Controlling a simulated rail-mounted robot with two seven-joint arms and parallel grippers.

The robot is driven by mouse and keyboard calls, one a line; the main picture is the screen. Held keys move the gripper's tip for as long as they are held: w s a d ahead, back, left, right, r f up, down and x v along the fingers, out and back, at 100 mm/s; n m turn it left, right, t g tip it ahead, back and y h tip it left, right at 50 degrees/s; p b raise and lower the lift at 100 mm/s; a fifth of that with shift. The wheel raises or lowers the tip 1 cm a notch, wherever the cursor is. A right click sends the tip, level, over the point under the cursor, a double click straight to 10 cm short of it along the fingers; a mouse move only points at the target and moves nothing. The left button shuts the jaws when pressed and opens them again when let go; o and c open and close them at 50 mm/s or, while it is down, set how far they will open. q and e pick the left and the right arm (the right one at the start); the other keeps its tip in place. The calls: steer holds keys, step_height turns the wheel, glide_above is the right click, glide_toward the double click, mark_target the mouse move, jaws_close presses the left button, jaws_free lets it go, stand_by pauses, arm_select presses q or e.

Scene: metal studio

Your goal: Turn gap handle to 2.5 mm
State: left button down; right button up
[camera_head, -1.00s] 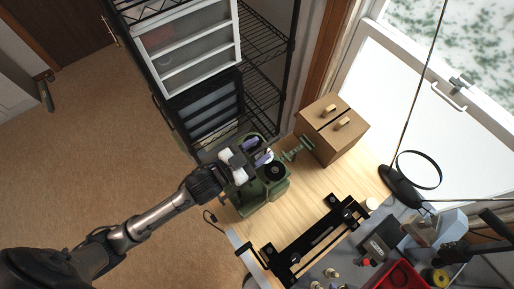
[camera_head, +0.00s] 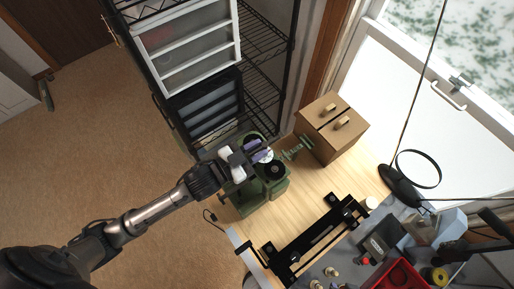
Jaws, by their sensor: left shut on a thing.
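A green machine (camera_head: 262,190) stands on the wooden bench near its left edge, with a dark round knob on top and a green shaft (camera_head: 295,149) reaching out to the right. My left gripper (camera_head: 248,157) comes in from the left over the machine's top. It is shut on a purplish-grey part, which I take to be the gap handle (camera_head: 261,154). The fingers partly hide the handle, and any scale or millimetre marking is too small to read. My right gripper is not in view.
A brown box with two knobs (camera_head: 331,130) stands right of the machine. A black bracket frame (camera_head: 313,243) lies in front, near a red tray (camera_head: 399,277). A wire shelf (camera_head: 262,75) stands behind. The wooden bench (camera_head: 303,199) is bare between machine and frame.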

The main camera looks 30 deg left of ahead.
arm_select(q)
steer(key=shift+w+a+m+g+h, duration=0.15)
steer(key=shift+a+m+g+h, duration=0.1)
steer(key=shift+m+g+h, duration=0.4)
steer(key=shift+a+m+g+h, duration=0.1)
steer(key=shift+m+g+h, duration=0.35)
steer(key=shift+m+h, duration=0.3)
steer(key=shift+w+a+m+g+h+b, duration=0.1)
steer(key=shift+w+m+g+h+b, duration=0.1)
steer(key=shift+m+g+h+b, duration=0.6)
steer(key=shift+g+h, duration=0.6)
steer(key=shift+m, duration=0.4)
steer(key=shift+f+g, duration=0.1)
steer(key=shift+g, duration=0.2)
steer(key=shift+a, duration=0.1)
stand_by(0.6)
stand_by(0.7)
